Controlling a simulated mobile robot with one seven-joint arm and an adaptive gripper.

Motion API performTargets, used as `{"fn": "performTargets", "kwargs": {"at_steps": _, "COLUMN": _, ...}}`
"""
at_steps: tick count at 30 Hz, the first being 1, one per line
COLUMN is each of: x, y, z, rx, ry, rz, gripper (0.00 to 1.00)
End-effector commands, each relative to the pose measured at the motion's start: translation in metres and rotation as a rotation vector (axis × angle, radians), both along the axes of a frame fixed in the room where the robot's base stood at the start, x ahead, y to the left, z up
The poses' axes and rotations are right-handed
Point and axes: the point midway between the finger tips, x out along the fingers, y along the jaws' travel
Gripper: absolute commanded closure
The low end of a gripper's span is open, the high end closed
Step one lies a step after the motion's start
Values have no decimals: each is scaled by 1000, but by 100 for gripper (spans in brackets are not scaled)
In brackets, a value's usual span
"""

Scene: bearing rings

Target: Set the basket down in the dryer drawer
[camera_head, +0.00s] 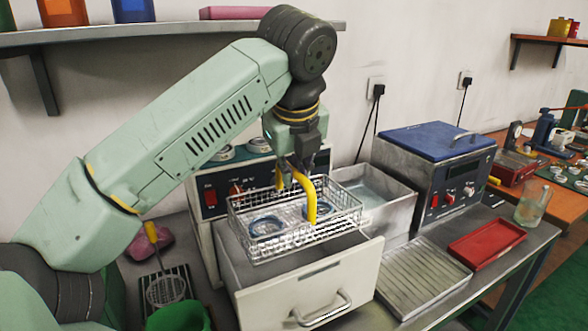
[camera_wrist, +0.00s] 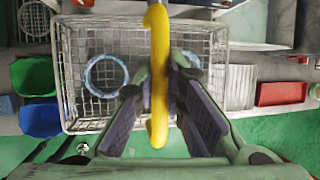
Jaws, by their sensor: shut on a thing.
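A wire basket (camera_head: 252,238) with a yellow handle (camera_head: 309,200) hangs over the pulled-out dryer drawer (camera_head: 308,280). Blue-rimmed bearing rings (camera_head: 268,226) lie in the basket. My gripper (camera_head: 290,172) is shut on the yellow handle, above the basket's middle. In the wrist view, the handle (camera_wrist: 158,75) stands between my two fingers, with the basket (camera_wrist: 80,115) below and a ring (camera_wrist: 106,75) at its left. The basket looks roughly level. It hides much of the drawer's inside, and I cannot tell whether its bottom touches the drawer.
The dryer body (camera_head: 207,192) stands behind the drawer. An open metal tank (camera_head: 385,190) and a blue-lidded machine (camera_head: 432,150) are to the right. A ribbed draining tray (camera_head: 422,272) and a red tray (camera_head: 486,243) lie in front. A green bin (camera_head: 180,322) is at left.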

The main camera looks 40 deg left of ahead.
Motion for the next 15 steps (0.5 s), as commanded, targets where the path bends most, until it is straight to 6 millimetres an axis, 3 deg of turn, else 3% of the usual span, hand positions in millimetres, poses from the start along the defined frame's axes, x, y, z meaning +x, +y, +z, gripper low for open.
{"fn": "performTargets", "kwargs": {"at_steps": 15, "x": 0, "y": 0, "z": -56, "rx": 0, "ry": -2, "rz": 1, "gripper": 100}}
